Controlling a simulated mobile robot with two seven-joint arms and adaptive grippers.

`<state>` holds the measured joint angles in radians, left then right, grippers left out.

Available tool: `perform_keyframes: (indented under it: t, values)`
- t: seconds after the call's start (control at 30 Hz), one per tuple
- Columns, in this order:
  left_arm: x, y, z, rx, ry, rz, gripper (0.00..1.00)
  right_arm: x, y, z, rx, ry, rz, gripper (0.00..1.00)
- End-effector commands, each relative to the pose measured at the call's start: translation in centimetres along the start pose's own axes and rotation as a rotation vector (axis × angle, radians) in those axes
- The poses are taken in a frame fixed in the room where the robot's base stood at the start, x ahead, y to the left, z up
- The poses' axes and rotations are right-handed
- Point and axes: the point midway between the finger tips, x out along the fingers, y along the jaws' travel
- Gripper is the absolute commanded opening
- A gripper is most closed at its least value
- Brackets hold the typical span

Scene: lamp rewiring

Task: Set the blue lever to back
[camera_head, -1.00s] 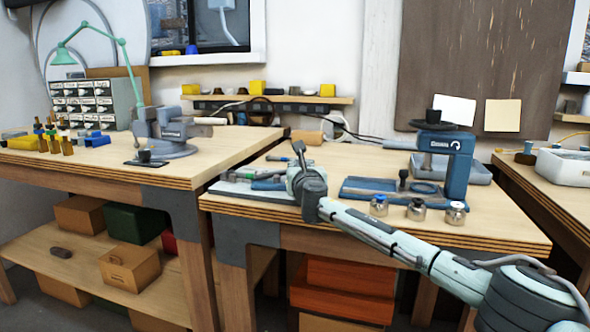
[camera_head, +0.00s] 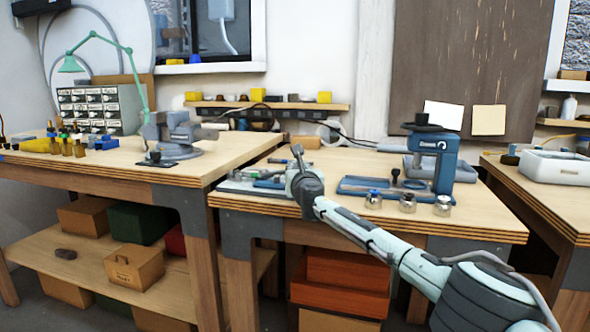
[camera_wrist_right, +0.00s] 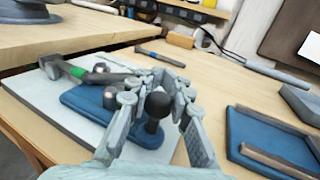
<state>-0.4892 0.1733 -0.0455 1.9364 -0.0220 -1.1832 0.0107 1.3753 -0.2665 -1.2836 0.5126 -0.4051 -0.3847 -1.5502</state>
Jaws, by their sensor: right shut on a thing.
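A blue base plate (camera_wrist_right: 88,104) lies on a light board at the left of the right-hand bench. A lever with a round black knob (camera_wrist_right: 158,102) rises at its right end, between the fingers of my right gripper (camera_wrist_right: 152,84). The fingers are closed in around the lever, with the knob showing between them. In the head view the blue base (camera_head: 270,183) shows beside my right gripper (camera_head: 298,162), and the lever is hidden behind the gripper. The lever's exact tilt is hard to tell. My left gripper is not in view.
A hammer-like tool with a green band (camera_wrist_right: 76,72) lies on the board. A blue press (camera_head: 445,160) and several small metal jars (camera_head: 407,202) stand to the right, beside a blue tray (camera_wrist_right: 262,143). A vise (camera_head: 180,130) stands on the left bench (camera_head: 190,172).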

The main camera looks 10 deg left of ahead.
Motion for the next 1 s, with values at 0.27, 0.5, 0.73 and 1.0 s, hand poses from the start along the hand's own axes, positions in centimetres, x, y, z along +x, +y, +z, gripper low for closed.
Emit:
perform_keyframes:
  t: [0.27, 0.5, 0.73, 1.0]
  values:
    - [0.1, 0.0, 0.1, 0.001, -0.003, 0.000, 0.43, 0.2, -2.7, -0.5, -0.003, 0.007, -0.046, 0.28]
    - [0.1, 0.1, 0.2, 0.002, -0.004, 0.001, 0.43, 0.2, -2.7, -0.6, -0.003, 0.008, -0.046, 0.43]
    - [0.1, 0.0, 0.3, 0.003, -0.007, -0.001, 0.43, 0.1, -2.7, -0.6, -0.003, 0.007, -0.045, 0.43]
    - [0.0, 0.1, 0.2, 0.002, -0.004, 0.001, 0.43, -1.7, -2.4, -0.6, 0.000, 0.005, -0.039, 0.43]
